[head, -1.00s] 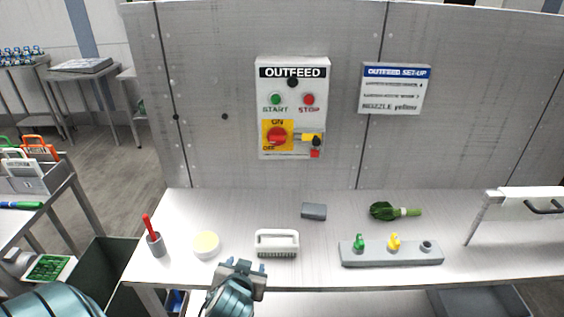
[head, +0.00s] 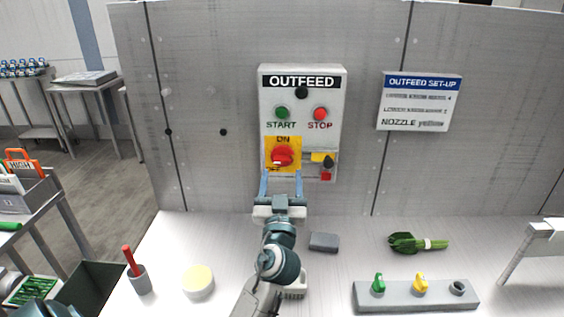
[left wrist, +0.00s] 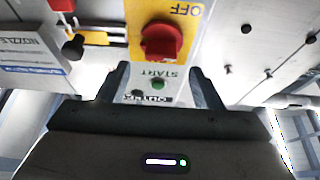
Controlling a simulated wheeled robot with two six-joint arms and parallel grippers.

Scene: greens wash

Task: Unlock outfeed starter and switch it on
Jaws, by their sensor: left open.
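The OUTFEED starter box (head: 331,105) hangs on the grey wall panel. Its red rotary switch (head: 283,156) sits on a yellow ON/OFF plate; it also shows in the left wrist view (left wrist: 162,42). To its right are a yellow tab (head: 320,157), a black knob (head: 328,165) and a small red piece (head: 326,177), too small to tell whether locked. The green START button (head: 282,112) and red STOP button (head: 320,113) are above. My left gripper (head: 281,180) is open and empty, its fingers just below the switch plate, apart from the switch as far as I see.
A set-up sign (head: 420,102) hangs right of the box. On the bench are a grey block (head: 324,242), a green bundle (head: 418,243), a nozzle rack (head: 416,296), a yellow-topped tub (head: 198,281) and a cup with a red handle (head: 138,279). A brush lies partly behind my arm.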

